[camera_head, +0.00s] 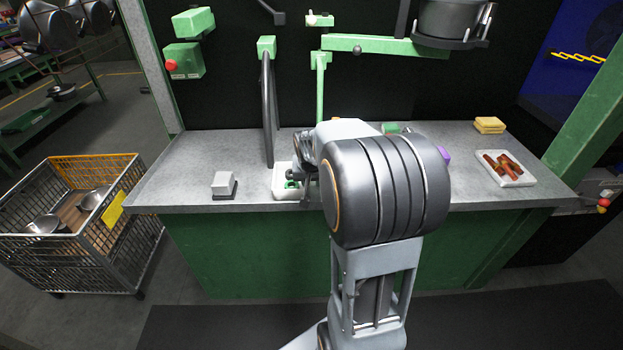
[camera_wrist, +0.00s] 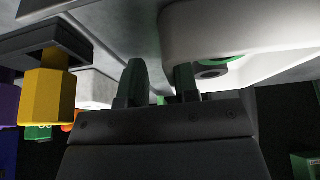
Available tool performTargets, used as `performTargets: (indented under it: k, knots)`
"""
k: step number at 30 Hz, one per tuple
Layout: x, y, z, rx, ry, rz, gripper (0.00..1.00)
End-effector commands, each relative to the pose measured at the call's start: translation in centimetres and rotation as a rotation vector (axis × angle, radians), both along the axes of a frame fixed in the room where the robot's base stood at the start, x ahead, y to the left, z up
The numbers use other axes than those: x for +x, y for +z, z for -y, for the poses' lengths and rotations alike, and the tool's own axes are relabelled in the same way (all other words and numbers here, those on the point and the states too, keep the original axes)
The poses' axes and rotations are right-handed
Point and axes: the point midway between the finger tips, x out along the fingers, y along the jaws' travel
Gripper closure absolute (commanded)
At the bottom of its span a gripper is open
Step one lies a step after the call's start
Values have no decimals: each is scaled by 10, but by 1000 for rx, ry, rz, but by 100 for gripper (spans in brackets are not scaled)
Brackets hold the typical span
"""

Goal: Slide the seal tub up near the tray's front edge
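The seal tub appears to be the small white tub (camera_head: 280,191) with green rings inside, on the grey counter left of my arm. It also shows large at the top right of the wrist view (camera_wrist: 240,35), with a green and a grey ring visible. My gripper (camera_head: 300,179) is low at the tub's right side, partly hidden by my arm. In the wrist view its two dark fingers (camera_wrist: 160,85) are apart, by the tub's wall. One finger overlaps the tub; contact is unclear. A white tray (camera_head: 520,181) with brown pieces is at the counter's right.
A grey block (camera_head: 223,184) on a dark base stands left of the tub. Yellow pads (camera_head: 489,125) lie at the back right. A purple object (camera_head: 443,155) peeks from behind my arm. A yellow knob-like object (camera_wrist: 48,95) shows in the wrist view. Counter between block and tub is clear.

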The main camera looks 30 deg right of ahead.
Motion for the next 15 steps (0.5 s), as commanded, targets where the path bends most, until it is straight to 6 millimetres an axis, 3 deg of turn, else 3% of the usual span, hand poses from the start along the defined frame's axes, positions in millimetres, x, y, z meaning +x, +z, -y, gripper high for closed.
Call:
performTargets:
  k: [1,8,15]
  knots:
    - [-4,-11,-4,12,3,-24,64]
    - [-5,-7,-5,11,5,-22,64]
    - [-15,31,-9,5,1,-10,64]
